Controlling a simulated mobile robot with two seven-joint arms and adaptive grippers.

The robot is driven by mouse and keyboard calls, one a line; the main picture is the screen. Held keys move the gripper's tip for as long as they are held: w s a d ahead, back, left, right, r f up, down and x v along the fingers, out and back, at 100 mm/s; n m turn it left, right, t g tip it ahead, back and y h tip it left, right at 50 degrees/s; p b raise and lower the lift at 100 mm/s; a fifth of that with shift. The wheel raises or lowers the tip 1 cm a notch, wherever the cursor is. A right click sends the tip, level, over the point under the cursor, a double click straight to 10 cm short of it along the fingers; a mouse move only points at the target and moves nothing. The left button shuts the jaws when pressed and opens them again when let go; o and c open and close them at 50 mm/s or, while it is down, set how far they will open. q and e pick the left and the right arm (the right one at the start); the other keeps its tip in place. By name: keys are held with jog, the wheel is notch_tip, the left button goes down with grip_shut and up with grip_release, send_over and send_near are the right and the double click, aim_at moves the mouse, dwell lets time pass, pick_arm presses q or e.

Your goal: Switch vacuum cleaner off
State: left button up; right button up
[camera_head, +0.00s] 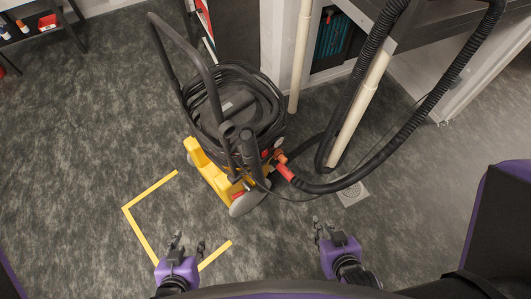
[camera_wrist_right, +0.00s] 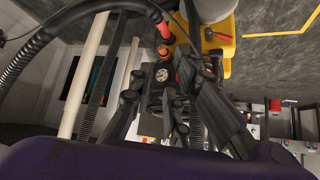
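The vacuum cleaner (camera_head: 235,108) stands upright on the carpet in the head view, with a black body, yellow base, tall push handle and coiled black hose on top. Its right side has a red-orange hose connector (camera_head: 285,170). In the right wrist view its front panel with a round dial (camera_wrist_right: 162,75) shows between my fingers; a switch position cannot be read. My left gripper (camera_head: 187,243) is open and empty, below and left of the vacuum. My right gripper (camera_head: 324,229) is open and empty, below and right of it. Neither touches it.
A thick black hose (camera_head: 410,130) arcs from the vacuum up to the right, in front of a cream pipe (camera_head: 358,110). A floor drain (camera_head: 352,194) lies right of the vacuum. Yellow tape (camera_head: 140,232) marks the floor at left. A shelf (camera_head: 40,30) stands top left. The left carpet is clear.

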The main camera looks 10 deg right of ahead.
pick_arm(q)
jog(key=shift+s+a, duration=0.1)
jog(key=shift+a, duration=0.05)
jog(key=shift+s, duration=0.1)
jog(key=shift+d, duration=0.2)
dwell(0.6)
jog(key=shift+a, duration=0.1)
jog(key=shift+c, duration=0.6)
jog(key=shift+a, duration=0.15)
jog(key=c, duration=0.8)
grip_shut()
jog(key=shift+w+d, duration=0.2)
jog(key=shift+d, duration=0.1)
jog(key=shift+s+a, duration=0.15)
jog(key=shift+a, duration=0.15)
